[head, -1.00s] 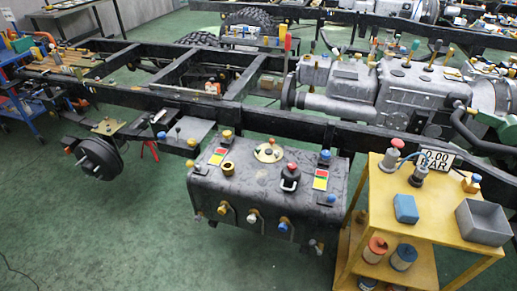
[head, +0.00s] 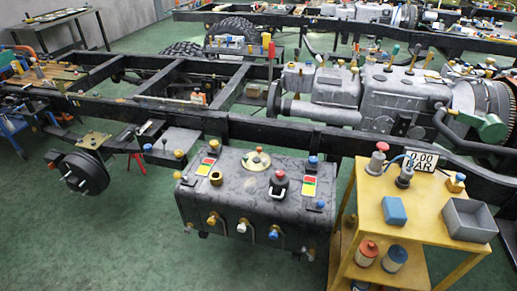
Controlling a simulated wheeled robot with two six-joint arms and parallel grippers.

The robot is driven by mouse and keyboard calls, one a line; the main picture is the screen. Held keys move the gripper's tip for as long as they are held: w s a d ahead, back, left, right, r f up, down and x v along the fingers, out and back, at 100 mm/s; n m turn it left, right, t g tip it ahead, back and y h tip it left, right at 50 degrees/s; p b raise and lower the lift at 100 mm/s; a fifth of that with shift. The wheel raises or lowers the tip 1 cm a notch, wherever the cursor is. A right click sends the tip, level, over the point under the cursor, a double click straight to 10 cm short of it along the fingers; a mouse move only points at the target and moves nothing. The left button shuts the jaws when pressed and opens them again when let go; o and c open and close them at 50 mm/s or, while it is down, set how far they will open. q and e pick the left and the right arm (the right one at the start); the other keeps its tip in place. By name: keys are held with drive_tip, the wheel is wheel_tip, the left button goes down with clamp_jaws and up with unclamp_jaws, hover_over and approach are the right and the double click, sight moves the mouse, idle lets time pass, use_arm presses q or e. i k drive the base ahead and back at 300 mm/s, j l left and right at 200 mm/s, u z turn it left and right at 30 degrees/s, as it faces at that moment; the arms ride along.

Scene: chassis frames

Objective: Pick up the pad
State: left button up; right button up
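A small blue block (head: 395,211), which looks like the pad, lies flat on the top shelf of the yellow cart (head: 425,228) at the right. It stands apart from the grey open bin (head: 468,220) to its right. Nothing covers it. Neither of my grippers shows in the head view.
A gauge reading 0.00 BAR (head: 420,160) stands at the cart's back. Red-topped and blue-topped canisters (head: 394,259) are on its lower shelf. A dark tank (head: 250,205) on the chassis frame (head: 290,135) is left of the cart. Green floor (head: 100,250) is clear at front left.

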sight(393, 208)
drive_tip(key=z, duration=1.2)
